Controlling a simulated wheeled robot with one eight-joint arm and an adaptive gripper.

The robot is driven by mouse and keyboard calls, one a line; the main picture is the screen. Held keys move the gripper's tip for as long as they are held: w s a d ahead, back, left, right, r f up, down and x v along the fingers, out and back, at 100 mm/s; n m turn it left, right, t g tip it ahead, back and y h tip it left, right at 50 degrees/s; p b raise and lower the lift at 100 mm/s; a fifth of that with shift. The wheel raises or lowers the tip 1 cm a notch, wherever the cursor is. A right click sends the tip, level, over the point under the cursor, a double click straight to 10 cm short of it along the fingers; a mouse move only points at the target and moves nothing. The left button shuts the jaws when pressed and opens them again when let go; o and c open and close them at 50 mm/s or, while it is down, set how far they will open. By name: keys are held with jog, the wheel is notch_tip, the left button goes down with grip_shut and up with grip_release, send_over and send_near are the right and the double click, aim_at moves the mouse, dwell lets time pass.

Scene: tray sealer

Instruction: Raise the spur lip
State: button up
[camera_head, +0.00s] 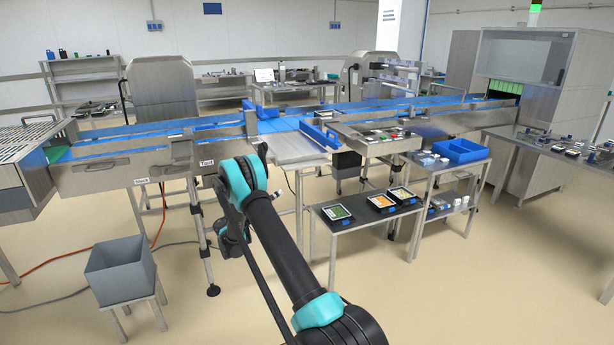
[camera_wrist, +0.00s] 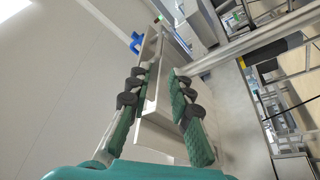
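In the wrist view my gripper (camera_wrist: 161,72) is open, its two green-padded fingers apart. A pale metal plate with a folded edge (camera_wrist: 152,92) runs lengthwise between the fingers. It lies close to the left finger, with a gap to the right one; I cannot tell whether it touches. It may be the spur lip. In the head view the short metal spur (camera_head: 294,148) sticks out from the front of the conveyor line, with a blue side guide (camera_head: 318,136). My arm reaches its left side there, and my fingertips are hidden or too small to make out.
The blue-belted conveyor (camera_head: 130,133) runs left and right of the spur. A black side table (camera_head: 362,217) with several trays stands to the right. A grey bin (camera_head: 120,272) on a stool stands at the left. A metal bar (camera_wrist: 245,44) crosses right of my fingers.

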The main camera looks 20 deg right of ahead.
aim_at(307, 174)
jog(key=x, duration=1.7)
jog(key=shift+d+r, duration=0.1)
jog(key=shift+r, duration=0.05)
grip_shut()
